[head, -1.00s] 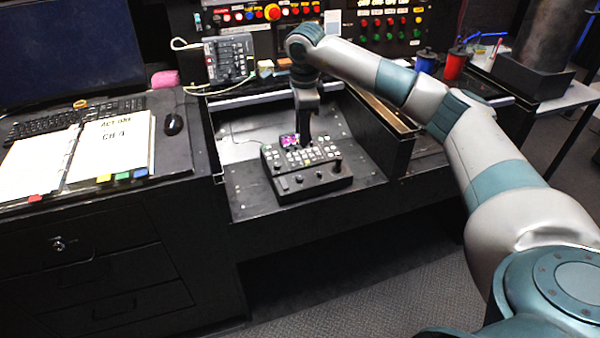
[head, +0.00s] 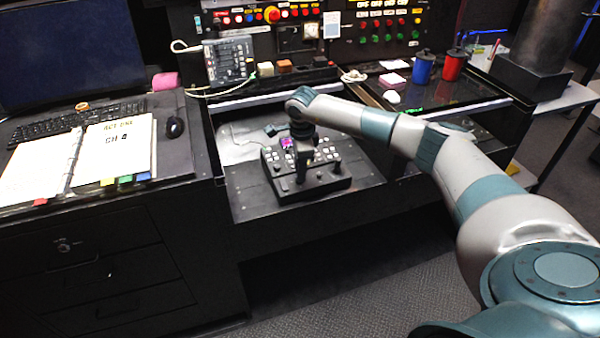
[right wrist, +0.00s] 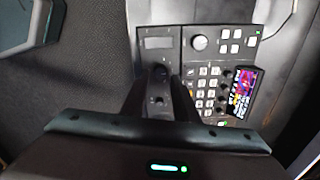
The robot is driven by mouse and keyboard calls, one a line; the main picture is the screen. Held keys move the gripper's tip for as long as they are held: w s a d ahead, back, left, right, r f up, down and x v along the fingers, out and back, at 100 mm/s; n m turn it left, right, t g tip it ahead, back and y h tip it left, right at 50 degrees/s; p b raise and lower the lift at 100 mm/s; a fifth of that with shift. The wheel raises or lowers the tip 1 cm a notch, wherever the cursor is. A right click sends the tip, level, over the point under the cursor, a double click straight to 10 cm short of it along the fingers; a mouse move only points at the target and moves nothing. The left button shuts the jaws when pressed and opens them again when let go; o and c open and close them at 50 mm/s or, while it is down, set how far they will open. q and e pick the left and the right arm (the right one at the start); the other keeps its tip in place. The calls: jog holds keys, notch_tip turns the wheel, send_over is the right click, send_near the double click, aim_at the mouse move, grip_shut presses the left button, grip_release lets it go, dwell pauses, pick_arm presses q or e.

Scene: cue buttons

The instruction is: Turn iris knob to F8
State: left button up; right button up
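My right gripper (head: 301,179) points down over this near part. In the right wrist view the two fingers (right wrist: 161,88) stand apart, with a dark knob (right wrist: 160,72) between their tips. Whether they touch it I cannot tell. The panel's screen (right wrist: 241,94) and a round control (right wrist: 199,43) show there too. Labels and the F8 mark are too small to read. My left gripper is not in view.
An open binder (head: 112,150), a keyboard (head: 50,124) and a mouse (head: 175,127) lie at left. A smaller grey device (head: 228,62) stands behind the panel. Blue (head: 423,67) and red (head: 453,66) cups stand at the back right. Open floor lies in front.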

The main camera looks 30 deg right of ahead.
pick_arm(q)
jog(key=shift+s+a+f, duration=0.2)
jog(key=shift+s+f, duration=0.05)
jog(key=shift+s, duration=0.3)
pick_arm(e)
jog(key=shift+w+f, duration=0.2)
jog(key=shift+f, duration=1.35)
jog(key=shift+c, duration=0.7)
grip_shut()
